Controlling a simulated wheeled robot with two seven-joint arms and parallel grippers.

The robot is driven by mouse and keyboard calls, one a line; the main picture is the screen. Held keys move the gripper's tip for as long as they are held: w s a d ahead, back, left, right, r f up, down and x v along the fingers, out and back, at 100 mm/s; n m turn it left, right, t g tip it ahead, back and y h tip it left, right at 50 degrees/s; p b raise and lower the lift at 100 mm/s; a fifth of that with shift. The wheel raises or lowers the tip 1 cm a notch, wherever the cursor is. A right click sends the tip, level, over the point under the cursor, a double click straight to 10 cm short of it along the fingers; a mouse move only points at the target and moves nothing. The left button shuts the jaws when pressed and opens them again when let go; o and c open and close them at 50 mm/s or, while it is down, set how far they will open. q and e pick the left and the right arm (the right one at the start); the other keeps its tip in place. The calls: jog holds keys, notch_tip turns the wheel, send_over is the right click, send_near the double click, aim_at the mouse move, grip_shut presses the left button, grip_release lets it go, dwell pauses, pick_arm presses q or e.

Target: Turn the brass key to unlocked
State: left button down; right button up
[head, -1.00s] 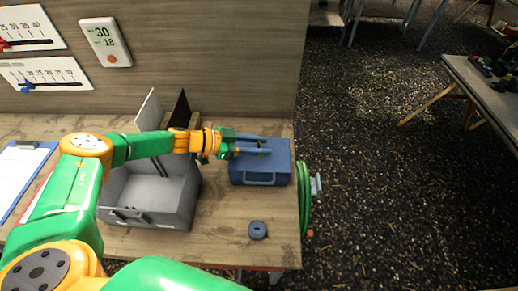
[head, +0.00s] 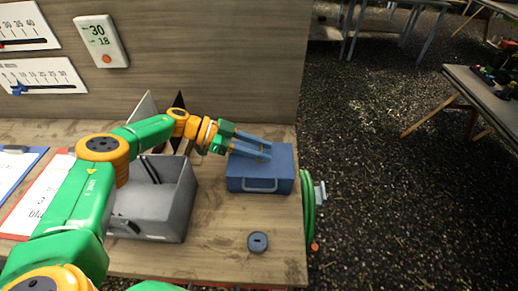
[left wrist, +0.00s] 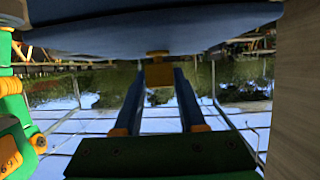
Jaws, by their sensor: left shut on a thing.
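A blue case (head: 280,182) with a handle on its front stands on the bench. My left gripper (head: 266,151) comes from the left, its two blue fingers slanting over the case top. In the left wrist view a small brass key (left wrist: 159,74) sits between the fingertips, its stem meeting a blue surface at the top of the picture. The left gripper is shut on the key. The key is hidden in the head view, and I cannot read its lock position. My right gripper is not in view.
A grey open box (head: 165,215) stands left of the case, under my arm. A dark slotted disc (head: 258,242) lies in front of the case. A green hose (head: 308,205) hangs at the bench's right edge. Bare bench lies around the disc.

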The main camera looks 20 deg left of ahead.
aim_at(237, 157)
pick_arm(q)
jog(key=c, duration=0.8)
grip_release()
jog(key=o, duration=0.3)
jog(key=shift+d, duration=0.15)
jog(key=b+v, duration=0.2)
jog(key=v, duration=0.4)
jog(key=shift+a+r, duration=0.1)
jog(key=shift+a, duration=0.15)
jog(key=shift+s+a+r, duration=0.1)
jog(key=shift+a+r, duration=0.05)
jog(key=shift+a, duration=0.05)
